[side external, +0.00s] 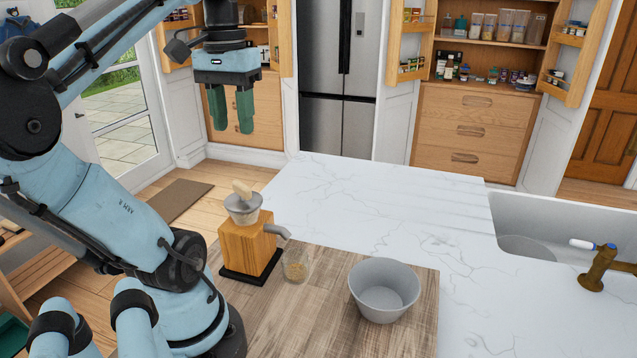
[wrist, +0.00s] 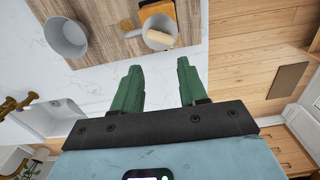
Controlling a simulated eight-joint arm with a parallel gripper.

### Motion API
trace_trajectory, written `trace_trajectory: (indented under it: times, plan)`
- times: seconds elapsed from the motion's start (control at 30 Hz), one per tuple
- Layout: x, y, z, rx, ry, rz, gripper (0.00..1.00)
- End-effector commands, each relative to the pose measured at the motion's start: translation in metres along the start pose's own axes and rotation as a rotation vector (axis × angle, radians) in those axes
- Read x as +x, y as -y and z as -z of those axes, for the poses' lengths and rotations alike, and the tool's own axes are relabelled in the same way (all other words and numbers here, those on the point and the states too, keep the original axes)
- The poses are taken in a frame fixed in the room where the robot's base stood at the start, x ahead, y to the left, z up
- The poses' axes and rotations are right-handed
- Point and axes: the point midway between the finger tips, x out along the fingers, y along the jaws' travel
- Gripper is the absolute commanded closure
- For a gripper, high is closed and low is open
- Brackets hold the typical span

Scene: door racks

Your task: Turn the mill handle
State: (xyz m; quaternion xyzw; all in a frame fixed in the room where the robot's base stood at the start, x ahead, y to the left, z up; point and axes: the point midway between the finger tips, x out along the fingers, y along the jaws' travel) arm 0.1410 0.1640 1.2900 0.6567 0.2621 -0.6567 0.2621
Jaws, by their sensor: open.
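The mill (side external: 248,243) is a wooden box on a dark base, with a grey metal hopper on top and a spout on its right. Its pale wooden handle (side external: 241,188) stands up from the hopper. In the wrist view the handle (wrist: 161,37) lies across the grey round top, beyond my fingertips. My gripper (side external: 234,128) has green fingers pointing down and is open and empty, well above the mill. In the wrist view the fingers (wrist: 157,75) are apart with nothing between them.
A small glass (side external: 296,265) with some brownish content stands under the spout. A grey bowl (side external: 384,292) sits to the right on the wooden board (side external: 330,332). The white marble counter (side external: 410,200) behind is clear. A sink with a brass tap (side external: 597,270) is at the right.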

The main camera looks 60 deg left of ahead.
Motion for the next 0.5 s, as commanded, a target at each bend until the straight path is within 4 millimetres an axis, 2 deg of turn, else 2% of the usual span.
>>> trace_trajectory:
  times: [0.3, 0.5]
  plan:
    - [0.0001, 0.0, 0.0, -0.728, 0.0, 0.0, 0.57]
    - [0.0001, 0.0, 0.0, -1.016, 0.0, 0.0, 0.57]
